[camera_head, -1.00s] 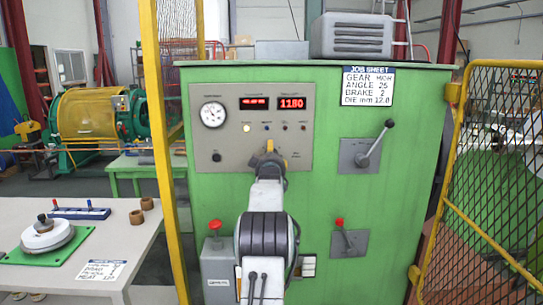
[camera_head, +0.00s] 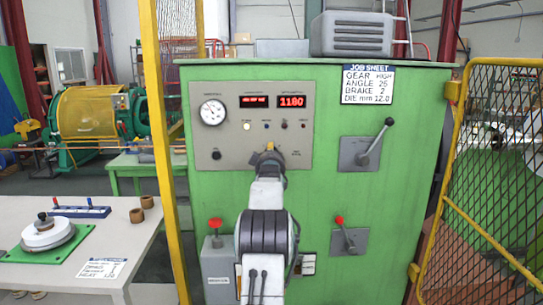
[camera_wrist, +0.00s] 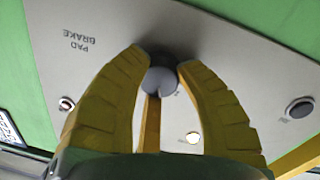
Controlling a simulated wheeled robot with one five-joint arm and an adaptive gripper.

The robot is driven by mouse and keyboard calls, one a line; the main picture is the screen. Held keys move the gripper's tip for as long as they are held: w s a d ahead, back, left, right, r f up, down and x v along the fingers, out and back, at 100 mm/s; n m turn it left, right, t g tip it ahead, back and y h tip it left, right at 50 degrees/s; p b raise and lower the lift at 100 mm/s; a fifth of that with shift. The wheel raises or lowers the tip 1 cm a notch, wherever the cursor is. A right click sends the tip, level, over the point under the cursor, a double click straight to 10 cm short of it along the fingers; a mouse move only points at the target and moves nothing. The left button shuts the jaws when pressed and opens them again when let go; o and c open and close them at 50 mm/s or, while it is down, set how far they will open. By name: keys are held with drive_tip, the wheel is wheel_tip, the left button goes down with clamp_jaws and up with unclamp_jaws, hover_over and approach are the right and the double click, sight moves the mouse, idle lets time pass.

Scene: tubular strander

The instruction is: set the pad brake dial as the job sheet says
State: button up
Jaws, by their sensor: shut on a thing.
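The pad brake dial (camera_wrist: 160,80) is a round grey knob on the grey panel in the wrist view, beside the upside-down lettering PAD BRAKE. My gripper (camera_wrist: 166,70) has its yellow fingers closed around the knob, one on each side. In the head view my gripper (camera_head: 268,157) is at the lower middle of the panel (camera_head: 228,135) and hides the dial. The dial's setting cannot be read. The job sheet (camera_head: 367,84) on the green cabinet reads gear HIGH, angle 25, brake 2, die 12.0 mm.
A red display (camera_head: 292,101) reads 1180, beside a round gauge (camera_head: 212,112). A lever (camera_head: 375,142) and a red-knobbed lever (camera_head: 345,235) are on the right. A yellow post (camera_head: 160,150) and mesh guard (camera_head: 490,180) flank the cabinet. A table (camera_head: 125,235) is at left.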

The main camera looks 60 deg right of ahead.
drive_tip(key=shift+f+n+b, duration=0.25)
drive_tip(key=shift+n+b, duration=0.05)
drive_tip(key=shift+b, duration=0.75)
drive_tip(key=shift+c, duration=0.2)
drive_tip(key=shift+n+b, duration=0.7)
drive_tip(key=shift+b, duration=0.5)
drive_tip(key=shift+r+n+b, duration=0.3)
drive_tip(key=shift+n+b, duration=0.15)
drive_tip(key=shift+n, duration=0.65)
clamp_jaws()
drive_tip(key=o, duration=1.2)
unclamp_jaws()
drive_tip(key=shift+w+f, duration=0.1)
drive_tip(key=shift+a, duration=0.1)
drive_tip(key=v, duration=1.1)
drive_tip(key=shift+s+a, duration=0.2)
drive_tip(key=shift+a, duration=0.1)
